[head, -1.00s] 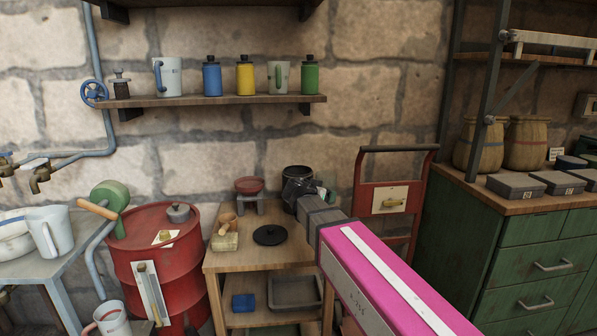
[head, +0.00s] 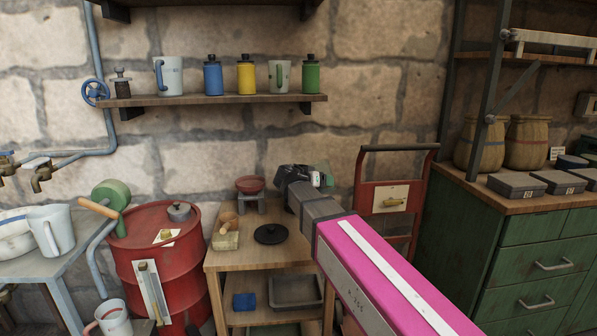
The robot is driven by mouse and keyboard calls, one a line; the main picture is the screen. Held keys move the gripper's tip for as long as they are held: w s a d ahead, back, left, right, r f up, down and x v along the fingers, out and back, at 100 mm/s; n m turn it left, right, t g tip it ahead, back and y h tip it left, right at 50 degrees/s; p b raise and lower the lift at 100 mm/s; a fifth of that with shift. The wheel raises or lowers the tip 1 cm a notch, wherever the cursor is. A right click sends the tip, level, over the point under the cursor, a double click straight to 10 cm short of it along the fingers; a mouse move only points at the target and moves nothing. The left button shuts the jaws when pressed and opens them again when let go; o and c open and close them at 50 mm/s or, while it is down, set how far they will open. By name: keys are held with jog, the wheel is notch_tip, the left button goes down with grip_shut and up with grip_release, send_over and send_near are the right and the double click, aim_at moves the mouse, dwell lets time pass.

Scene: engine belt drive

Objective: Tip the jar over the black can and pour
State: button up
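My arm, with its pink link, reaches over the wooden table (head: 226,262). My gripper (head: 305,178) is a dark shape at its far end, above the back right of the table. Its fingers are too small and dark to make out. A small pale patch with a bit of green shows at its right side; I cannot tell whether this is part of a held thing. The black can is hidden behind my gripper and arm. No jar can be picked out for certain. A flat black lid (head: 271,234) lies on the tabletop.
A red bowl on a small stand (head: 250,187) and a pestle on a block (head: 227,234) stand left of the lid. A red drum (head: 160,262) is at left, a red hand truck (head: 391,200) at right. A wall shelf (head: 220,100) holds mugs and coloured bottles.

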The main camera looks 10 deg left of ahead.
aim_at(317, 165)
jog(key=shift+n+h, duration=0.4)
jog(key=shift+n, duration=0.1)
jog(key=r, duration=0.5)
jog(key=shift+w+a+r, duration=0.15)
jog(key=shift+w+a, duration=0.1)
jog(key=shift+a, duration=0.1)
jog(key=shift+w+a+r+n+h, duration=0.2)
jog(key=shift+a+r+n+h, duration=0.15)
jog(key=shift+n, duration=0.25)
jog(key=shift+f+n+g+h, duration=0.2)
jog(key=shift+n+g+h, duration=0.1)
jog(key=shift+n, duration=0.3)
jog(key=shift+r+n+h, duration=0.45)
jog(key=shift+r+n, duration=0.1)
jog(key=shift+n, duration=0.15)
jog(key=shift+f+n+h, duration=0.3)
jog(key=shift+n+h, duration=0.4)
jog(key=shift+n, duration=0.6)
jog(key=shift+w+a+r+n+h+p, duration=0.35)
jog(key=shift+a+r+n, duration=0.25)
jog(key=shift+n, duration=0.2)
dwell(0.3)
jog(key=shift+w+a+r+n+t+h, duration=0.1)
jog(key=shift+a+r+n+t+h, duration=0.15)
jog(key=shift+r+n, duration=0.25)
jog(key=shift+w+a+r+n+t+h, duration=0.15)
jog(key=shift+r+n+h, duration=0.1)
jog(key=shift+n, duration=0.35)
dwell(1.1)
